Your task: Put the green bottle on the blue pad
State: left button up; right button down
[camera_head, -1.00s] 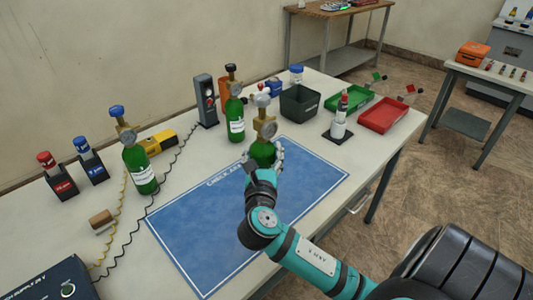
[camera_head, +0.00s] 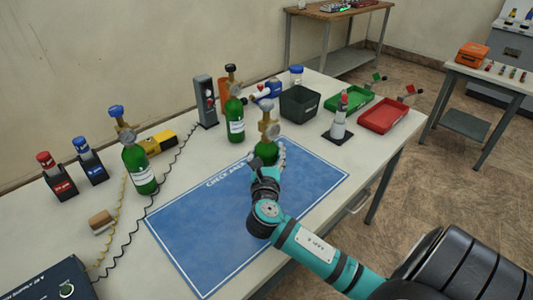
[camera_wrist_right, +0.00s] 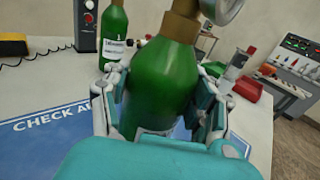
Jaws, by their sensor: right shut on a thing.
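A green bottle (camera_head: 266,151) with a brass valve and gauge stands upright at the back edge of the blue pad (camera_head: 230,215). My right gripper (camera_head: 268,165) is shut around it; in the right wrist view the fingers clasp both sides of the green bottle (camera_wrist_right: 165,85). The bottle's base is hidden by the gripper, so I cannot tell whether it touches the pad. Two other green bottles stand off the pad, one at the back (camera_head: 235,118) and one at the left (camera_head: 139,168). My left gripper is out of view.
A dark grey bin (camera_head: 300,104), a green tray (camera_head: 349,98), a red tray (camera_head: 383,116) and a small bottle on a black base (camera_head: 338,120) stand at the back right. Red-topped and blue-topped blocks stand at the left. Most of the pad is clear.

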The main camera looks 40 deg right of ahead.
jog(key=shift+c, duration=1.8)
grip_release()
jog(key=shift+r, duration=0.1)
jog(key=v, duration=1.2)
jog(key=shift+b, duration=0.35)
jog(key=shift+a, duration=0.1)
